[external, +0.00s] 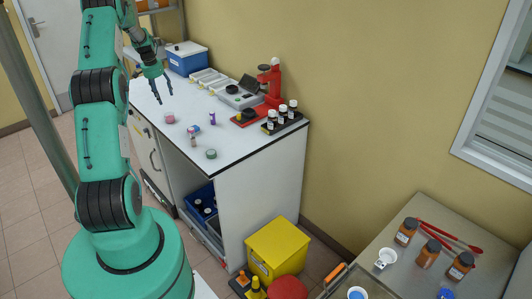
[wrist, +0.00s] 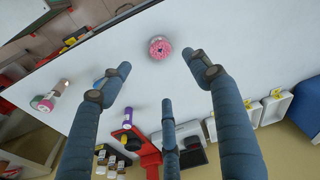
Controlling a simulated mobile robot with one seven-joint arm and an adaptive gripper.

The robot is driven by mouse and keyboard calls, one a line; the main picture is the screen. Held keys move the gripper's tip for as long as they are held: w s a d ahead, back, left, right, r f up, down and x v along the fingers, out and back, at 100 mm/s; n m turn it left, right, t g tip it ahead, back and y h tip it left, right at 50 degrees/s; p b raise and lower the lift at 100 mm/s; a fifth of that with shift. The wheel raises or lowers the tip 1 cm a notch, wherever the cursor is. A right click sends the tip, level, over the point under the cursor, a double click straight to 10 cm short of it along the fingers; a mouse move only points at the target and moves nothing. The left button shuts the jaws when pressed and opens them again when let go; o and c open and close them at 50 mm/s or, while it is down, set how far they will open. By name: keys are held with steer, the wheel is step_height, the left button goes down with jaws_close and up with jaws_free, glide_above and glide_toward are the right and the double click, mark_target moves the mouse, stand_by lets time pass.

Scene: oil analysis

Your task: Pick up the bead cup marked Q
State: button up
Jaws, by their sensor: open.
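Small cups stand on the white bench top (external: 180,101); I cannot read a letter Q on any of them. A cup of pink beads (wrist: 159,48) lies just beyond my fingertips in the wrist view and stands near the bench's front edge in the external view (external: 169,118). A green-topped cup (external: 211,154) is at the bench's near end, at far left in the wrist view (wrist: 45,103).
A purple vial (external: 212,117) and a small blue item (external: 196,128) stand near the cups. A red microscope-like stand (external: 273,85), a rack of dark bottles (external: 282,117), white trays (external: 209,80) and a blue box (external: 187,58) line the back.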

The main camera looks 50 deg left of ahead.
glide_above(169, 115)
steer(key=s+d, duration=0.2)
steer(key=d, duration=0.1)
steer(key=shift+w+a+f, duration=0.1)
steer(key=shift+w+f, duration=0.05)
steer(key=shift+f, duration=2)
steer(key=shift+w+a+f, duration=0.1)
steer(key=shift+f, duration=2)
steer(key=shift+f, duration=0.1)
steer(key=shift+w+a+f+b, duration=0.15)
steer(key=shift+w+f+b, duration=0.1)
steer(key=shift+f, duration=1)
steer(key=shift+w+a+f+b, duration=0.1)
steer(key=shift+f+b, duration=0.1)
steer(key=shift+f, duration=1)
steer(key=shift+c, duration=0.2)
steer(key=c, duration=1.2)
